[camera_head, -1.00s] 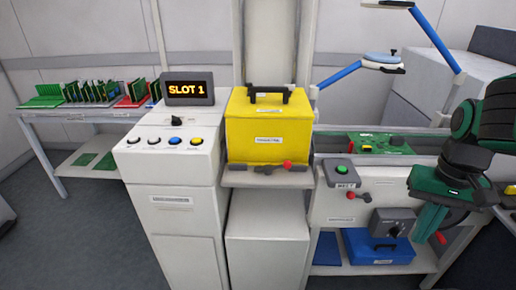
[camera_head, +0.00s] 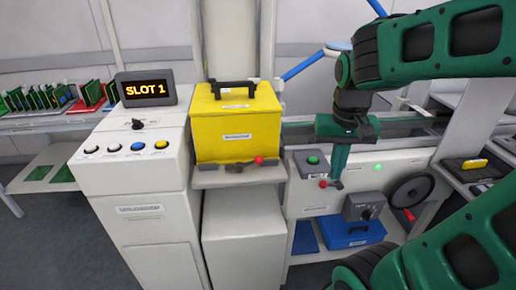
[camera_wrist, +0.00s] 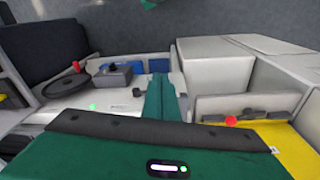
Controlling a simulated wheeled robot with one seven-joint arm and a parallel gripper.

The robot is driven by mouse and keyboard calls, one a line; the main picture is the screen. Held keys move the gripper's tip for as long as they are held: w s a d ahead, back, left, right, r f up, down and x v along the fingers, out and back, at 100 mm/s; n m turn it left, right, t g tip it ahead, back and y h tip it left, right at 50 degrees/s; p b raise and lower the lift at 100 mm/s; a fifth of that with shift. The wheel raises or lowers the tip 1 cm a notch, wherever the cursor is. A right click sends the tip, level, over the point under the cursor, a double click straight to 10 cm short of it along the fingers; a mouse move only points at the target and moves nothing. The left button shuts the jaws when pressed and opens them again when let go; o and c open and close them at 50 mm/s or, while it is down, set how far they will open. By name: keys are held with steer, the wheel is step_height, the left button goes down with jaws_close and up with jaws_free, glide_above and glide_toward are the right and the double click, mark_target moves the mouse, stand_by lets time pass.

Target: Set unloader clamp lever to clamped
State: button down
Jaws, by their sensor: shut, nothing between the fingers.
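A lever with a red knob (camera_head: 259,160) sits at the front of the shelf under the yellow box (camera_head: 237,135); its knob also shows in the wrist view (camera_wrist: 231,121). A second red-knobbed lever (camera_head: 323,184) is on the white conveyor panel, below the green button. I cannot read a label naming either lever. My gripper (camera_head: 337,184) points down in front of that panel, its green fingers shut and empty. The tips are just right of the second knob and partly cover that lever; I cannot tell if they touch. The shelf lever is clear of the gripper, to its left.
The white cabinet (camera_head: 150,190) with the SLOT 1 display (camera_head: 145,88) and buttons stands left. A green button box (camera_head: 310,163), a handwheel (camera_head: 413,192) and a grey knob box (camera_head: 363,207) are near my gripper. A blue case (camera_head: 352,234) lies below.

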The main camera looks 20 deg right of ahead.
steer(key=w+a+r+t, duration=0.15)
steer(key=w+a, duration=0.25)
steer(key=w, duration=0.7)
steer(key=t+h, duration=0.1)
glide_toward(261, 148)
steer(key=s+a+r, duration=0.2)
steer(key=s, duration=0.1)
steer(key=shift+r+n, duration=0.2)
steer(key=shift+n, duration=0.1)
steer(key=shift+f, duration=0.15)
steer(key=x, duration=0.9)
steer(key=shift+w+d+f, duration=0.2)
steer(key=shift+w+f, duration=0.05)
steer(key=shift+f, duration=0.05)
steer(key=shift+d, duration=0.25)
steer(key=shift+s+a, duration=0.1)
steer(key=shift+a, duration=0.15)
steer(key=shift+a, duration=0.1)
